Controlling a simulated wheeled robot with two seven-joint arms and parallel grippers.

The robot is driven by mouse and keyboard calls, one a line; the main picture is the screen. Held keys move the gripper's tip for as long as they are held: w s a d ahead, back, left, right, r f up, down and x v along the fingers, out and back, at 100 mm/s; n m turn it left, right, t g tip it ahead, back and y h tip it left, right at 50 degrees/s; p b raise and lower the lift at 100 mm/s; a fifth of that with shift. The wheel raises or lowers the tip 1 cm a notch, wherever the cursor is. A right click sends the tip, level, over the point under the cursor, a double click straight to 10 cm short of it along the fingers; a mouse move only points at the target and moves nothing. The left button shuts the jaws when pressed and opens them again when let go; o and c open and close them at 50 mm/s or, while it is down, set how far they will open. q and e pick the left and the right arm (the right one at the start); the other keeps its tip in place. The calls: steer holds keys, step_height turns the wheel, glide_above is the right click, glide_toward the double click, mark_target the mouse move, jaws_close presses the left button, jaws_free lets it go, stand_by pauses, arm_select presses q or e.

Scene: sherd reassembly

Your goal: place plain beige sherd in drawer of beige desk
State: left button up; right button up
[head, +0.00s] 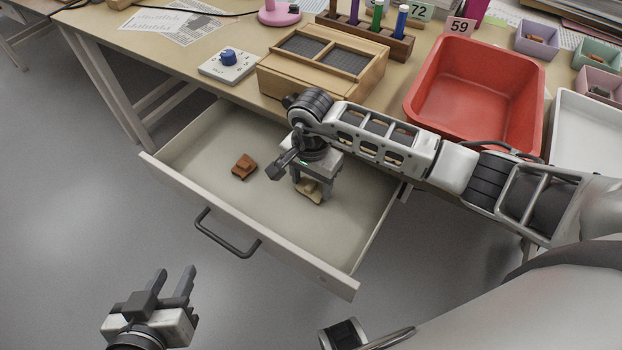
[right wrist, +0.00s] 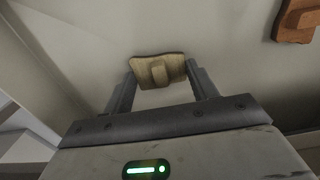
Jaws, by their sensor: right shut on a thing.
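The plain beige sherd (head: 309,190) is low inside the open drawer (head: 190,150) of the beige desk (head: 130,50). My right gripper (head: 312,186) reaches down into the drawer and is shut on the sherd, which also shows between the fingers in the right wrist view (right wrist: 158,70). I cannot tell whether the sherd touches the drawer floor. Part of the sherd is hidden by the fingers in the head view. My left gripper (head: 172,284) is open and empty, in front of the drawer at the lower left.
A reddish-brown sherd (head: 244,167) lies in the drawer, left of my right gripper. On the desk are a wooden box with mesh panels (head: 325,55), a red tray (head: 475,85) and a device with a blue knob (head: 229,64). The drawer floor's left part is clear.

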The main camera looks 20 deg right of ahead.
mark_target(311, 185)
arm_select(q)
steer(key=shift+f, duration=0.15)
arm_select(e)
steer(key=shift+f+b, duration=0.2)
steer(key=shift+b, duration=0.1)
arm_select(q)
steer(key=shift+s, duration=0.1)
arm_select(e)
steer(key=o, duration=1)
steer(key=shift+r, duration=0.1)
steer(key=shift+r+p, duration=0.35)
steer(key=shift+r, duration=0.15)
arm_select(q)
steer(key=shift+p, duration=0.3)
arm_select(e)
step_height(311, 185, up, 11)
steer(key=shift+r, duration=0.15)
